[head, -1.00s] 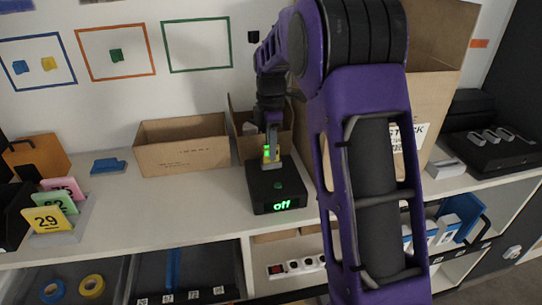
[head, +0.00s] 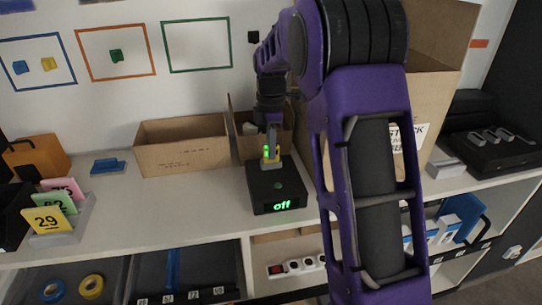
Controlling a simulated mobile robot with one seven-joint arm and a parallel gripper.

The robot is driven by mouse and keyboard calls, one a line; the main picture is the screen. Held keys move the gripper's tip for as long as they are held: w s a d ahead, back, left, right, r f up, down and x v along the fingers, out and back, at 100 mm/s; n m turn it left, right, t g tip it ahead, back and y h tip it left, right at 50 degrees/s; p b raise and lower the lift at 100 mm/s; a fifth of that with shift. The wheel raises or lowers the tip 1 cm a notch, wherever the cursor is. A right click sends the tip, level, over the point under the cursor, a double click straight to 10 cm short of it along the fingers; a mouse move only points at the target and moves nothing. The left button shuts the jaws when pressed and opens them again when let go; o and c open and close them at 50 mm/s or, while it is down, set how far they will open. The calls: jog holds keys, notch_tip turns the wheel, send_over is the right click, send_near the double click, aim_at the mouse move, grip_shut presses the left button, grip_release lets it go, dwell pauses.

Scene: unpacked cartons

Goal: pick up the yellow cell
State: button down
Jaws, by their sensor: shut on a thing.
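The yellow cell (head: 266,157) stands on top of a black box (head: 275,188) whose front display reads "off" in green. A small green light shows at the cell. My gripper (head: 270,152) points down from above and is shut on the yellow cell. The cell is small in view and partly hidden by the fingers. Its lower end sits at a grey holder on top of the box, and I cannot tell whether they touch.
An open cardboard carton (head: 183,145) stands left of the box, with another carton (head: 238,118) behind my gripper. Numbered cards in a holder (head: 70,222) stand at the left. A large carton (head: 440,90) is at the right. The counter between is clear.

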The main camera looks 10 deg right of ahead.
jog(key=shift+r, duration=0.15)
dwell(0.6)
notch_tip(320, 180, up, 28)
jog(key=p, duration=0.4)
jog(key=shift+f, duration=0.2)
